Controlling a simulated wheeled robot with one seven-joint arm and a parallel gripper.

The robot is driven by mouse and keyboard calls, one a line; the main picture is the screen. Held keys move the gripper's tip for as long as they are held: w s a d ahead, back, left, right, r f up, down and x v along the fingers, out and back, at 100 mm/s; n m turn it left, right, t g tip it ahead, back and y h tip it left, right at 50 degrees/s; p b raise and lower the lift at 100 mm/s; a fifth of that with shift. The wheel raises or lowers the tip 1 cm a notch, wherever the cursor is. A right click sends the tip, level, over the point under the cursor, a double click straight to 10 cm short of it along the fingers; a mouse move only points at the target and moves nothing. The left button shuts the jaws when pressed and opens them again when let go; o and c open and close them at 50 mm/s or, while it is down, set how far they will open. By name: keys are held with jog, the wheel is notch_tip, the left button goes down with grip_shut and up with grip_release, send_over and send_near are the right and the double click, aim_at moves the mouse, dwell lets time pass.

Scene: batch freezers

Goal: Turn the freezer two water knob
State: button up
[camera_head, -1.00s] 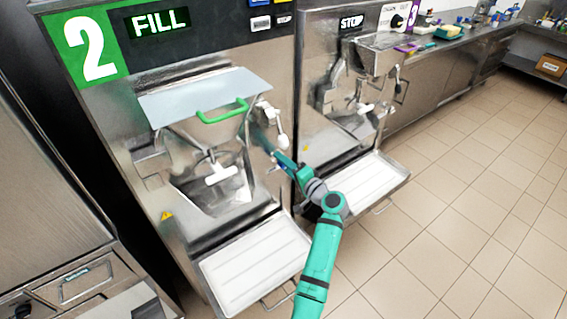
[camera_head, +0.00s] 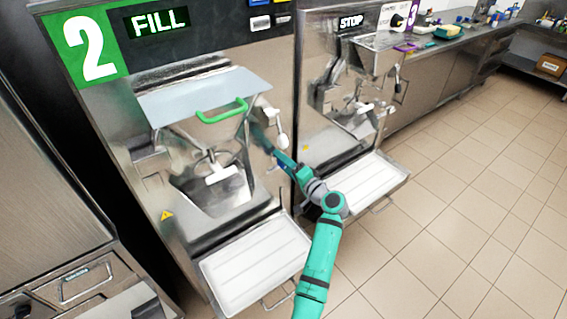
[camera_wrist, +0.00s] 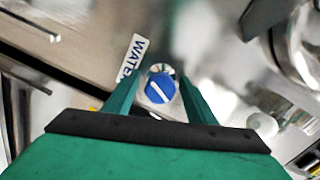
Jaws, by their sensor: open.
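The water knob (camera_wrist: 160,88) is a round blue dial with a white bar on a metal mount. In the wrist view the bar runs diagonally, and a white label (camera_wrist: 132,57) reading "WAT…" is beside it. My gripper (camera_wrist: 160,82) is open, with one teal finger on each side of the knob. I cannot tell whether the fingers touch it. In the head view, freezer two (camera_head: 140,90) has a green "2" sign and a "FILL" display.
A hinged lid with a green handle (camera_head: 222,111) and a white-tipped lever (camera_head: 282,140) are close to my gripper. A drip tray (camera_head: 255,268) juts out below. Another freezer (camera_head: 325,70) with a "STOP" display stands to the right. The tiled floor (camera_head: 470,210) at right is clear.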

jog(key=v, duration=1)
jog(key=shift+s+d, duration=0.2)
jog(key=shift+s, duration=0.15)
jog(key=shift+r, duration=0.1)
jog(key=s+f+m+h, duration=0.1)
jog(key=s+f+h, duration=0.2)
jog(key=s+f, duration=0.35)
jog(key=s+f+h, duration=0.2)
jog(key=s+f, duration=0.2)
jog(key=f, duration=0.6)
jog(key=s+f+h, duration=0.2)
jog(key=s+f, duration=0.1)
jog(key=s, duration=0.4)
jog(key=s+f+h, duration=0.2)
jog(key=s+f, duration=0.2)
jog(key=s, duration=0.3)
jog(key=s+a+r+n+h, duration=0.1)
jog(key=s+r+n, duration=0.1)
jog(key=s, duration=0.6)
jog(key=s+a+r+n+h, duration=0.1)
jog(key=s+r+n, duration=0.1)
jog(key=s, duration=0.7)
jog(key=s+a+r+n+t, duration=0.1)
jog(key=s+a+r+n, duration=0.2)
jog(key=s+r, duration=0.8)
jog(key=shift+s+a+r+n+t, duration=0.3)
jog(key=shift+a+r+n, duration=0.15)
jog(key=shift+r, duration=0.35)
